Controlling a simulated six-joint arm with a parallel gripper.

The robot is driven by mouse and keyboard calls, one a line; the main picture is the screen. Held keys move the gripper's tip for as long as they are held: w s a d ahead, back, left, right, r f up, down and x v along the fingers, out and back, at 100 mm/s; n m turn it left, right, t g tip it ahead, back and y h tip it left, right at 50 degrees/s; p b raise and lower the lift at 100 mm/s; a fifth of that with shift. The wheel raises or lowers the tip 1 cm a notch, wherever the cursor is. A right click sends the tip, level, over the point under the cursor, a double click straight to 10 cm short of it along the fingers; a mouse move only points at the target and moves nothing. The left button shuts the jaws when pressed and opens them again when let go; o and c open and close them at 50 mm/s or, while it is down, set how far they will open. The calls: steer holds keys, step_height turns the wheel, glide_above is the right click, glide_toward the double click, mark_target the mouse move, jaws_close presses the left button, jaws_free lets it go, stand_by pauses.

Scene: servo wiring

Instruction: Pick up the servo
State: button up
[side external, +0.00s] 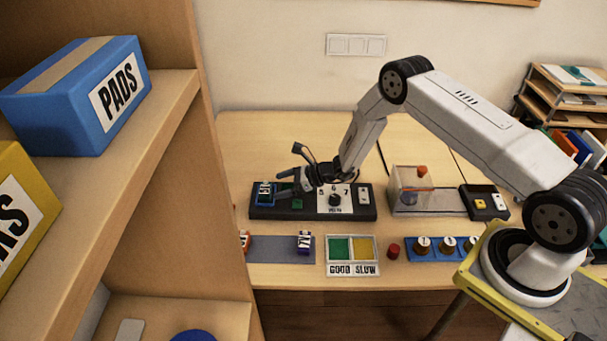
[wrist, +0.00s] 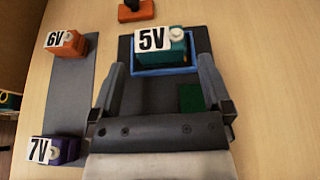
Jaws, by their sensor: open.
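The teal servo with a 5V label (wrist: 178,52) sits in a blue-rimmed socket (wrist: 150,72) on the black tester (side external: 300,212). In the side view the servo (side external: 264,188) is at the tester's left end, partly covered by my gripper. My gripper (wrist: 162,66) is open, its two fingers apart on either side of the socket's near part. The servo lies ahead of and between the fingertips, with no visible grip on it. In the side view my gripper (side external: 283,181) hangs low over the tester's left part.
An orange 6V servo (wrist: 66,44) and a purple 7V servo (wrist: 57,150) lie on a grey strip to the left. A green-and-yellow GOOD/SLOW tray (side external: 352,248), red button (side external: 393,251) and blue rack (side external: 425,254) stand in front. A clear box (side external: 410,189) is right of the tester.

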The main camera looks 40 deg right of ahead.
mark_target(271, 188)
steer(key=shift+x, duration=2.25)
steer(key=shift+f, duration=0.15)
steer(key=shift+c, duration=0.2)
steer(key=c, duration=1.1)
steer(key=shift+r, duration=0.7)
steer(key=s+r, duration=0.7)
steer(key=s, duration=0.2)
steer(key=s+d+r, duration=0.1)
steer(key=s+r, duration=0.3)
steer(key=s, duration=0.1)
steer(key=shift+r, duration=0.3)
